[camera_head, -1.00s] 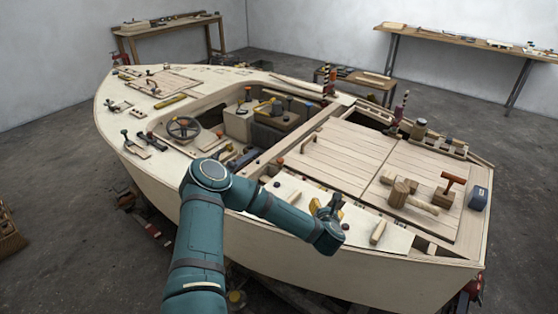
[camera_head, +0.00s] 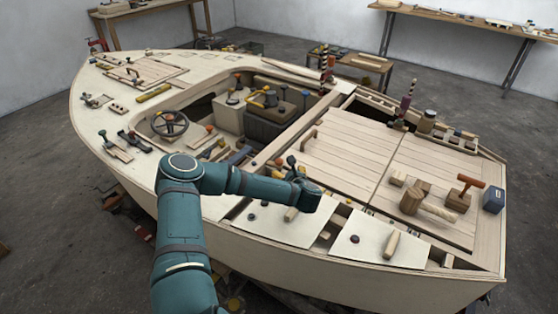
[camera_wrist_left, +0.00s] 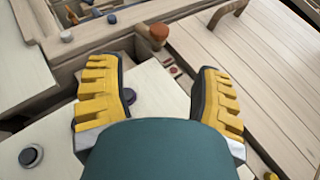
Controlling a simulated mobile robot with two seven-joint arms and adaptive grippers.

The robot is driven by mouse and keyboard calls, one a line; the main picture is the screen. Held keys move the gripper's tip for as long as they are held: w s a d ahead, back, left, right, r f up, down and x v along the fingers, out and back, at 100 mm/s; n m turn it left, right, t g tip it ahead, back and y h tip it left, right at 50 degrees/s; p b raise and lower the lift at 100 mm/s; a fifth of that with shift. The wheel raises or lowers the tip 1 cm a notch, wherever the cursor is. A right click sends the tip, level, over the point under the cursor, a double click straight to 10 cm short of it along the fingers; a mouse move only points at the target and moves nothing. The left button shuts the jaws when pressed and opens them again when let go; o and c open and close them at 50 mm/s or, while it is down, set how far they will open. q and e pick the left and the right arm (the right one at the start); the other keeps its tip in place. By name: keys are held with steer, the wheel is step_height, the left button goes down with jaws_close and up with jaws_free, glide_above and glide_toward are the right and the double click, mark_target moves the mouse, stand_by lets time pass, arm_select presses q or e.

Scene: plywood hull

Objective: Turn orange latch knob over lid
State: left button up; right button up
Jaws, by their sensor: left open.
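The orange latch knob (camera_wrist_left: 155,33) shows in the left wrist view, on a small pale wooden block, ahead of and apart from my fingers. A pale lid panel (camera_wrist_left: 168,92) with dark round buttons lies below and between the fingers. In the head view the pale lid panel (camera_head: 290,228) lies on the near side deck, partly under my arm. My left gripper (camera_wrist_left: 156,78) is open, its two yellow-padded fingers spread with nothing gripped. In the head view the left gripper (camera_head: 292,168) is mostly hidden behind its wrist. My right gripper is not in view.
A plank hatch (camera_head: 345,150) with a wooden handle lies beyond the lid. A mallet (camera_head: 415,200) and a blue box (camera_head: 493,200) stand to the right. The cockpit with a steering wheel (camera_head: 170,123) is to the left. Another pale panel (camera_head: 385,238) lies nearer the stern.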

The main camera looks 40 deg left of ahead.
mark_target(279, 161)
arm_select(q)
steer(key=b+x, duration=0.1)
steer(key=x, duration=1.2)
steer(key=shift+r, duration=0.1)
jaws_close()
